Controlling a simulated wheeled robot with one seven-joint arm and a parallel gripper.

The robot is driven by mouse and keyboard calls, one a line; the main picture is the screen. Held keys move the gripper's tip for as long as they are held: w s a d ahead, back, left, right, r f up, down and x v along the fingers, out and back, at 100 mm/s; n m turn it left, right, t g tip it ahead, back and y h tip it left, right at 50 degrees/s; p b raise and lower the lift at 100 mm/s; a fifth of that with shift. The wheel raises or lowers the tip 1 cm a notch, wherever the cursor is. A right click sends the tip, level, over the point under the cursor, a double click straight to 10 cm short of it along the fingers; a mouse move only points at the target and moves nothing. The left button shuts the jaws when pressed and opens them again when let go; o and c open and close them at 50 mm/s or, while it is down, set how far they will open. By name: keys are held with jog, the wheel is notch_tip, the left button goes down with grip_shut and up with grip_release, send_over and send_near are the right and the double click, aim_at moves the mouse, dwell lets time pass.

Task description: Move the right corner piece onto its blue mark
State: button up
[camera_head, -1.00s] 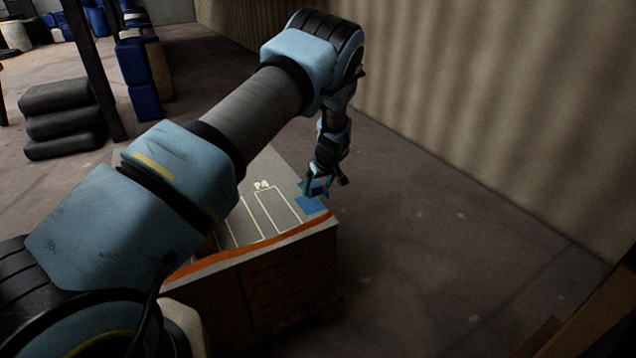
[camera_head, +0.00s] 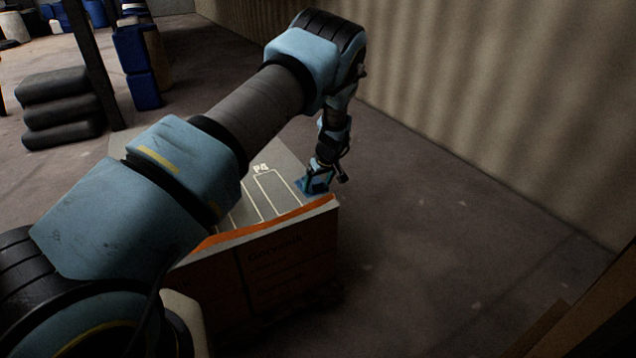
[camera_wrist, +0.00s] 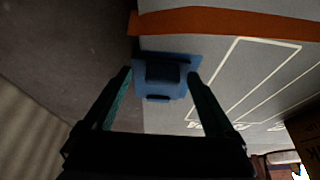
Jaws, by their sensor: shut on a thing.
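The corner piece (camera_wrist: 163,73) is a small dark blue block in the wrist view, between the fingertips of my gripper (camera_wrist: 161,76). My gripper is shut on it. The blue mark (camera_wrist: 142,90) is a flat blue patch around and under the piece, near the orange-edged border of the grey top. In the head view my gripper (camera_head: 316,183) points down at the right corner of the box top, and the fingers and piece hide most of the mark. I cannot tell whether the piece touches the surface.
The grey top (camera_head: 290,165) carries white outlines and the label P4 (camera_head: 261,168). An orange band (camera_head: 265,231) runs along its near edge. A corrugated wall (camera_head: 480,110) stands behind right. Open floor (camera_head: 430,240) lies right of the box.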

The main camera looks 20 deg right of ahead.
jog(key=o, duration=1.1)
jog(key=shift+c, duration=0.2)
jog(key=v, duration=1.1)
jog(key=shift+b, duration=0.35)
jog(key=a+r+g+p, duration=0.1)
jog(key=a+r+p, duration=0.2)
jog(key=a+r, duration=0.65)
jog(key=a+r+g+p, duration=0.1)
jog(key=a+r+p, duration=0.35)
jog(key=a, duration=0.85)
jog(key=s+a+r+m+p, duration=0.1)
jog(key=s+a+r, duration=0.5)
jog(key=s+a, duration=0.3)
jog(key=s+a+r+m+g+p, duration=0.1)
jog(key=s+a+r+p, duration=0.1)
jog(key=s+a+r, duration=0.5)
jog(key=s+a, duration=0.2)
jog(key=a, duration=0.1)
jog(key=shift+h+p, duration=0.3)
